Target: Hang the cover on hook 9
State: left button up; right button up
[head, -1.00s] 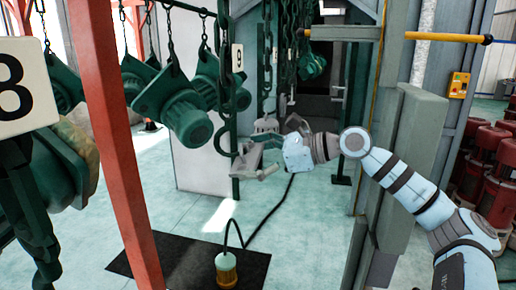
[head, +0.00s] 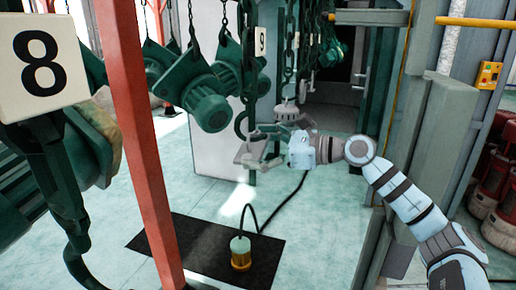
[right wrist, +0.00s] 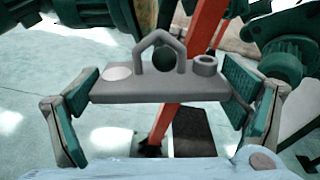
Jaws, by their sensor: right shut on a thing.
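The cover (right wrist: 160,89) is a grey plate with an angular bail handle, a pale disc and a short ring on top. My right gripper (right wrist: 160,95) is shut on its two ends. In the head view the gripper (head: 262,150) and the cover (head: 250,155) are small and hard to separate. The dark green hook (head: 241,122) hangs from a chain beside the white number 9 sign (head: 261,41). The gripper and cover appear just below and right of this hook in the picture; the depth gap cannot be told. My left gripper is not in view.
A number 8 sign (head: 42,59) and a red post (head: 140,140) stand at left. Green hoists (head: 207,100) hang near the hook. A black mat (head: 200,247) with a corded brass-based lamp (head: 240,255) lies below. A grey column (head: 430,150) stands at right.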

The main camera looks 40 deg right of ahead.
jog(key=shift+r, duration=0.1)
jog(key=shift+a+r+p, duration=0.1)
jog(key=shift+p, duration=0.25)
jog(key=shift+w, duration=0.1)
jog(key=shift+f, duration=0.2)
jog(key=shift+f+b, duration=0.25)
jog(key=shift+b, duration=0.2)
jog(key=o, duration=1.6)
jog(key=shift+o, duration=0.2)
